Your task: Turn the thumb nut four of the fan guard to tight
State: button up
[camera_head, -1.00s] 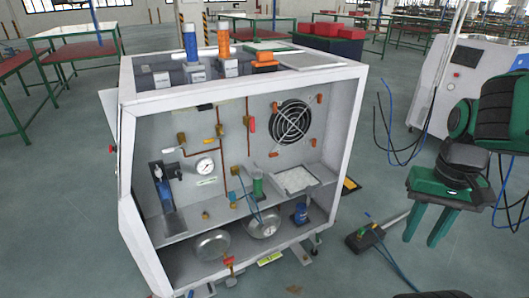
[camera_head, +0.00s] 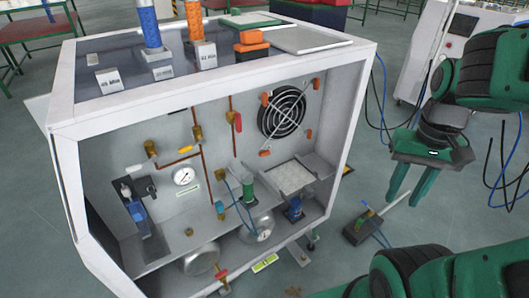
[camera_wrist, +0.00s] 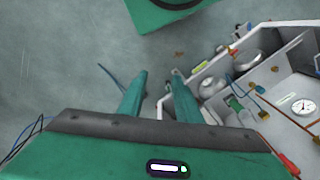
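The round fan guard (camera_head: 283,112) sits on the back panel inside the open white cabinet, in the upper right, over a black fan. Orange thumb nuts sit around it: upper left (camera_head: 264,98), upper right (camera_head: 316,82), lower right (camera_head: 309,134) and lower left (camera_head: 265,153). I cannot tell which is number four or how tight any is. My gripper (camera_head: 402,203) is outside the cabinet, to its right, fingers pointing down. It is open and empty, well apart from the guard. In the wrist view, its two green fingers (camera_wrist: 158,75) are apart, with the cabinet to the right.
The cabinet's right frame post (camera_head: 352,120) stands between my gripper and the guard. Inside are a gauge (camera_head: 183,176), a tray (camera_head: 287,177) and copper pipes. A dark tool with a handle (camera_head: 362,229) lies on the floor. A white machine (camera_head: 425,50) stands behind my arm.

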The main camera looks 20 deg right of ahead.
jog(key=shift+o, duration=1.2)
jog(key=shift+d, duration=0.1)
jog(key=o, duration=0.4)
jog(key=shift+s+r, duration=0.15)
jog(key=shift+s, duration=0.25)
jog(key=shift+o, duration=0.2)
jog(key=n+t+y, duration=0.4)
jog(key=n+t, duration=0.5)
jog(key=t, duration=0.4)
send_near(265, 152)
jog(key=x, duration=0.8)
jog(key=shift+w, duration=0.25)
